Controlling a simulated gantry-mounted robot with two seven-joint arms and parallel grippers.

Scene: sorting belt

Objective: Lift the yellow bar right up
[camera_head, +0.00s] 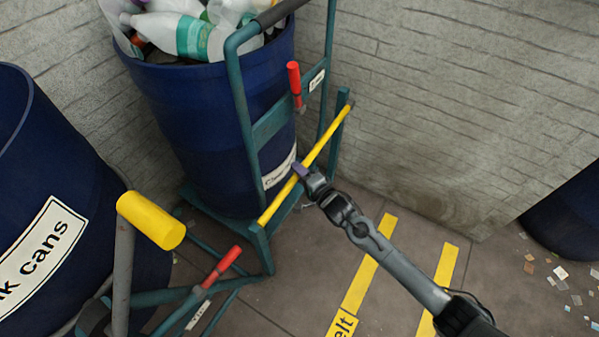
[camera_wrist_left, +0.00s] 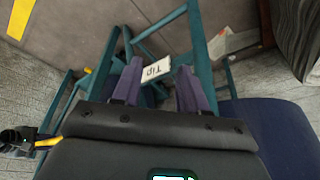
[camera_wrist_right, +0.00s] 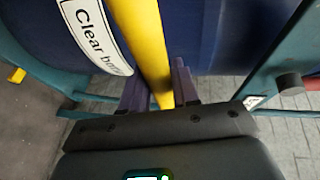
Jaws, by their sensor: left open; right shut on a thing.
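The yellow bar (camera_head: 326,142) runs slantwise across the front of the teal frame, in front of the blue drum. Its ends lie at two short teal posts. My right gripper (camera_head: 299,171) is shut on the bar around its middle. In the right wrist view the bar (camera_wrist_right: 144,40) passes between the two purple fingers, and the part deep in the jaws is hidden. My left gripper (camera_wrist_left: 157,87) is open and empty, with teal tubes and a "Tip" label (camera_wrist_left: 156,69) beyond its fingers.
The blue drum (camera_head: 195,125), full of bottles, stands on the teal frame (camera_head: 245,105). Red handles (camera_head: 294,78) (camera_head: 222,267) stick out nearby. A yellow-ended grey lever (camera_head: 150,220) and a "cans" drum (camera_head: 75,190) are at left. Floor at right is mostly clear.

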